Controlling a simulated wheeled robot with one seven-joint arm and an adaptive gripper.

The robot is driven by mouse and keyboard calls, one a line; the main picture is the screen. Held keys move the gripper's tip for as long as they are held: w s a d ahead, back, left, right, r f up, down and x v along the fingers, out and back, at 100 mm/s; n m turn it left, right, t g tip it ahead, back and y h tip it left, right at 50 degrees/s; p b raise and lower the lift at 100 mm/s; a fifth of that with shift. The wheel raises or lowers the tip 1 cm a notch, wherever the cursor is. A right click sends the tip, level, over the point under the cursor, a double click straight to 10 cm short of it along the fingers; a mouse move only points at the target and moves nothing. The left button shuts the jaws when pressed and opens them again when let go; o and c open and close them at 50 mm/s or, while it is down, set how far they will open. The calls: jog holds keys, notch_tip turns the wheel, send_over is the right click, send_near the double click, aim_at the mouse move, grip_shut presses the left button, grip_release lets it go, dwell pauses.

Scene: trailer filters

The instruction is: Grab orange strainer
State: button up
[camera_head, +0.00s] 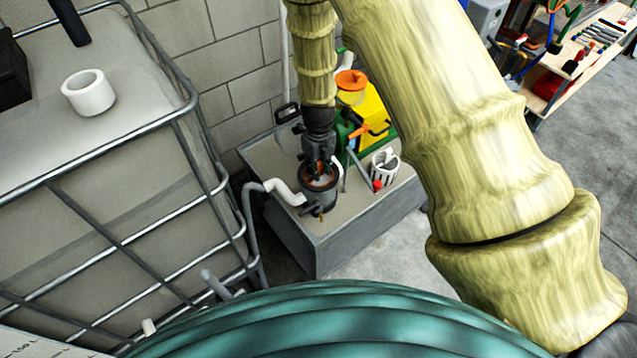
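My gripper (319,170) points down from the yellowish arm into the mouth of a dark round housing (318,200) on a grey block. A small orange part (320,181), perhaps the orange strainer, shows inside the housing between or just below the fingers. The fingers and the housing rim hide most of it. I cannot tell whether the fingers touch it or how far apart they are.
A white slotted cup (384,172) and a red-tipped handle (376,185) stand right of the housing. A yellow-green container (372,110) with an orange cap (351,80) stands behind. White pipe (286,192) joins the housing's left. A caged tank (130,135) fills the left.

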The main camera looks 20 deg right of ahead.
grip_shut()
jog(key=shift+r, duration=0.1)
